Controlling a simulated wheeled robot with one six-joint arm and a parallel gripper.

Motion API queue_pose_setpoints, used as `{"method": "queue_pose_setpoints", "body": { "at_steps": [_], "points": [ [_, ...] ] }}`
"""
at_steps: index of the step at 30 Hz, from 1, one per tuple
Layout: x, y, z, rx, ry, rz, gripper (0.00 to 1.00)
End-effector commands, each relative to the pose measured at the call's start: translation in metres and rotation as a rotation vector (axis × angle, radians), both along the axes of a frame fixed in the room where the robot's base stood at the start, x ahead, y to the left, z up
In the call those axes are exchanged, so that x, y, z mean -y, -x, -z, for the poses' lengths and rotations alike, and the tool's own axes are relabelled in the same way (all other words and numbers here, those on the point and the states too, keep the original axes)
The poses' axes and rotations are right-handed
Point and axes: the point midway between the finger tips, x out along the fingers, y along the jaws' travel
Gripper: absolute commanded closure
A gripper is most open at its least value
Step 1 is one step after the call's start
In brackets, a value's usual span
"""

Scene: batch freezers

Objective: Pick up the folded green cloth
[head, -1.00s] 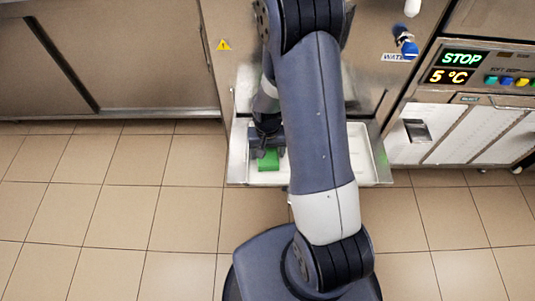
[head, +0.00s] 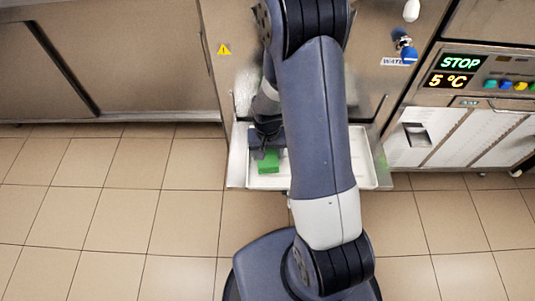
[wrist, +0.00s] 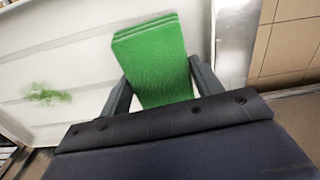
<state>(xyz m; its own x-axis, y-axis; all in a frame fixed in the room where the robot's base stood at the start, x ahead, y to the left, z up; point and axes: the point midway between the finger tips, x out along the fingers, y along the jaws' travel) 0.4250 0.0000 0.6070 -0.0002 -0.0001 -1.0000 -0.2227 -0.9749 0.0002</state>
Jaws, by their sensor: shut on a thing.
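The folded green cloth (head: 269,161) is a thick green block with stacked layers at its edge. In the wrist view the cloth (wrist: 153,60) lies between the two fingers of my gripper (wrist: 160,88), which is shut on it. In the head view my gripper (head: 268,150) is over the left part of the white tray (head: 300,181), and the cloth shows just below it. A gap between cloth and tray cannot be judged clearly. My arm hides the middle of the tray.
The tray sits on a metal shelf at the front of a steel machine (head: 225,80). A green smear or reflection (wrist: 46,94) shows on the tray surface. A control panel (head: 480,72) reads STOP and 5 °C at right. Tiled floor (head: 110,210) is clear at left.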

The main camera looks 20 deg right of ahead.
Motion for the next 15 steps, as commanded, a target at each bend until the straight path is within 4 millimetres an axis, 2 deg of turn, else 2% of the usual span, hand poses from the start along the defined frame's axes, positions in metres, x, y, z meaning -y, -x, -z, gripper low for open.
{"method": "queue_pose_setpoints", "body": {
  "at_steps": [5, 15],
  "points": [
    [0.0, -0.001, -0.032, 0.006, 0.0, 0.0, 0.61],
    [0.0, -0.001, -0.119, 0.006, 0.0, 0.0, 0.61]
  ]
}}
